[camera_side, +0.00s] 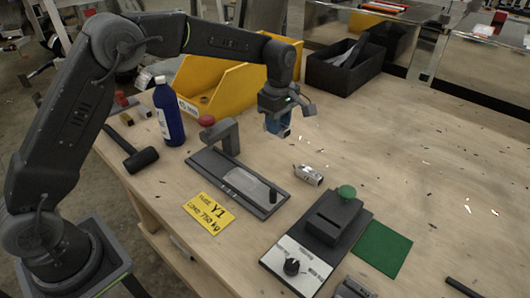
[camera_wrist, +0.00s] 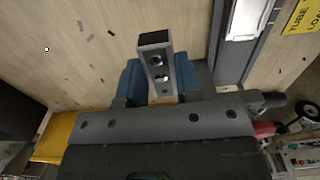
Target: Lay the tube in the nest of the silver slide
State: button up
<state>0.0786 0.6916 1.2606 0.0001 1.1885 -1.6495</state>
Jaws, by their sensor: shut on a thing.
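My gripper (camera_side: 277,125) is shut on a grey square tube with round holes in one face, the tube (camera_wrist: 154,58). Its blue fingers grip the tube from both sides in the wrist view, and the far end sticks out past them. In the side view the fingers mostly hide the tube. The gripper is in the air above the bench, to the right of the post of a dark fixture. The silver slide (camera_side: 245,184) lies on that fixture, nearer the camera than the gripper. It also shows at the top right of the wrist view (camera_wrist: 243,20). Its nest is too small to make out.
A short silver part (camera_side: 308,175) lies right of the fixture. The right of the bench is mostly clear.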

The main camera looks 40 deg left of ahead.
jog(key=s+r, duration=0.2)
jog(key=s, duration=1)
send_over(244, 181)
notch_tip(244, 181, down, 6)
jog(key=shift+r, duration=0.15)
jog(key=shift+f, duration=2)
jog(key=shift+f, duration=0.15)
jog(key=o, duration=0.9)
notch_tip(244, 181, up, 12)
jog(key=shift+s+r, duration=0.1)
jog(key=shift+r, duration=0.15)
